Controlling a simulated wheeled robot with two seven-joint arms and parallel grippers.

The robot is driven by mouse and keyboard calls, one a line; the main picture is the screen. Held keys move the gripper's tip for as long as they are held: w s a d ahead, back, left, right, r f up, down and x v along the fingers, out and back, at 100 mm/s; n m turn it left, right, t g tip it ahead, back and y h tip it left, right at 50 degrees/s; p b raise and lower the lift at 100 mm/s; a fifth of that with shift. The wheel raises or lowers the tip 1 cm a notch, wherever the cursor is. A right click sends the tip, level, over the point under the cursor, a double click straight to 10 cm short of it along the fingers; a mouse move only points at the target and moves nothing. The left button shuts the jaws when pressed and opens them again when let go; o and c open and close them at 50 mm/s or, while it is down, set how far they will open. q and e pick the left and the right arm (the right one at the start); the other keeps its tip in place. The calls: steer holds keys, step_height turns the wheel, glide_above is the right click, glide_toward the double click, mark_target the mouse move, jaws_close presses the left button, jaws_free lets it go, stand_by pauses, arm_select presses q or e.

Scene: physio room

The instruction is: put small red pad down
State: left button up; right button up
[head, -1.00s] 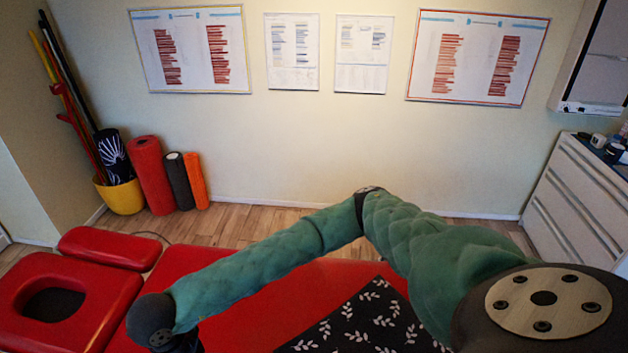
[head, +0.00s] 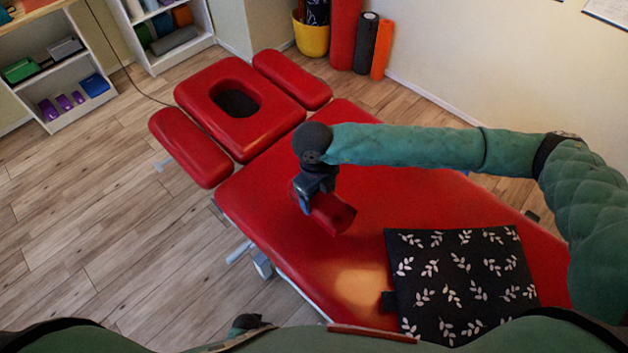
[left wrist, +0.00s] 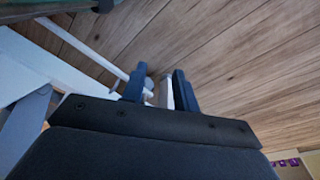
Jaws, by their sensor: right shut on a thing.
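The small red pad (head: 332,212) is held in my right gripper (head: 312,197) in the head view. The right gripper is shut on it, over the red treatment table (head: 270,225) near its head end. The pad looks tilted, and I cannot tell if it touches the table. My left gripper (left wrist: 160,90) shows in the left wrist view, its two blue fingers apart and nothing held between them. White frame parts and the wood floor lie beyond it.
A black leaf-patterned cushion (head: 462,280) lies on the table at the right. The headrest with a hole (head: 270,130) and red side rests (head: 190,147) adjoin the table. Shelves stand at the back left. The floor at the left is clear.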

steer(key=w+a+f+p, duration=0.1)
steer(key=w, duration=0.1)
steer(key=w+f+p, duration=0.1)
steer(key=w+f, duration=0.1)
steer(key=w, duration=0.1)
steer(key=w+a+f+p, duration=0.1)
steer(key=w, duration=0.1)
steer(key=shift+w+a+f, duration=0.25)
steer(key=shift+a+f, duration=0.05)
step_height(320, 180, down, 3)
steer(key=p, duration=0.2)
steer(key=shift+p, duration=0.3)
steer(key=shift+f, duration=0.55)
arm_select(q)
steer(key=s+a+f, duration=0.4)
steer(key=s+f, duration=0.4)
steer(key=s, duration=0.1)
steer(key=shift+s+a, duration=0.15)
steer(key=shift+s, duration=0.05)
arm_select(e)
steer(key=shift+f, duration=0.1)
steer(key=o, duration=1.1)
steer(key=shift+d, duration=0.1)
steer(key=shift+c, duration=0.2)
arm_select(q)
steer(key=shift+w+r, duration=0.1)
steer(key=shift+w, duration=0.25)
